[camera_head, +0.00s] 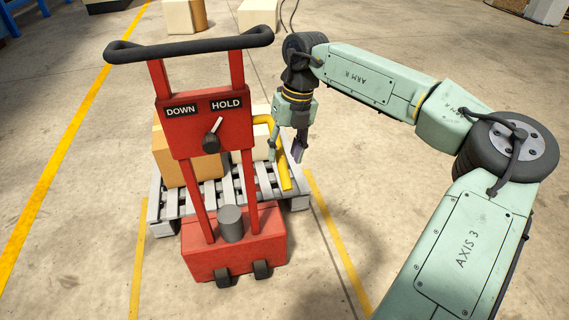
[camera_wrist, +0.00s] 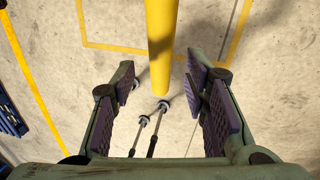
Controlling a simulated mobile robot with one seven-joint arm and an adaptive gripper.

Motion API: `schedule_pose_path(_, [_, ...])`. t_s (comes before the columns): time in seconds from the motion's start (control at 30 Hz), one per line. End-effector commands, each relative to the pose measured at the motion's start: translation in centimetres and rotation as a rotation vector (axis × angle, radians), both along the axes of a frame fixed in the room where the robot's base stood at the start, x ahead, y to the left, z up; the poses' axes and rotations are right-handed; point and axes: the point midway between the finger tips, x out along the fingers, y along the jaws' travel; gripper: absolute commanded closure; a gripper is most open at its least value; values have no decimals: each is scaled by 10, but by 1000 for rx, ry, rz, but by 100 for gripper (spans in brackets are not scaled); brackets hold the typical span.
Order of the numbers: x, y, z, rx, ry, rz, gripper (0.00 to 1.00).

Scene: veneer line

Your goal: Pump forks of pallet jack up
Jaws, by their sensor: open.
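The red pallet jack (camera_head: 207,122) stands upright with a black handlebar (camera_head: 190,47) on top. Its panel reads DOWN and HOLD, and its small selector lever (camera_head: 215,128) points up towards HOLD. A yellow pump lever (camera_head: 285,178) sticks out on the jack's right side. My gripper (camera_head: 286,154) is open at this lever, fingers pointing down. In the wrist view the yellow lever (camera_wrist: 162,45) lies between the two open fingers, with a gap on both sides. The forks are hidden under the pallet.
A grey slatted pallet (camera_head: 298,203) with cardboard boxes (camera_head: 172,160) stands behind the jack. More boxes (camera_head: 186,15) stand at the back. Yellow floor lines (camera_head: 45,180) mark the concrete. The floor left of the jack is clear.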

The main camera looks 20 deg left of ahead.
Motion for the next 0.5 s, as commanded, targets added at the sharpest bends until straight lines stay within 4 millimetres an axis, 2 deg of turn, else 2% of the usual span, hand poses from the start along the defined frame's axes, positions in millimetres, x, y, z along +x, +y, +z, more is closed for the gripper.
schedule_pose_path(0.2, [-4, 5, -34, 0, 0, 0, 59])
schedule_pose_path(0.33, [-5, 6, -45, -1, 1, 0, 59])
schedule_pose_path(0.5, [-5, 7, -49, 0, -1, 0, 59])
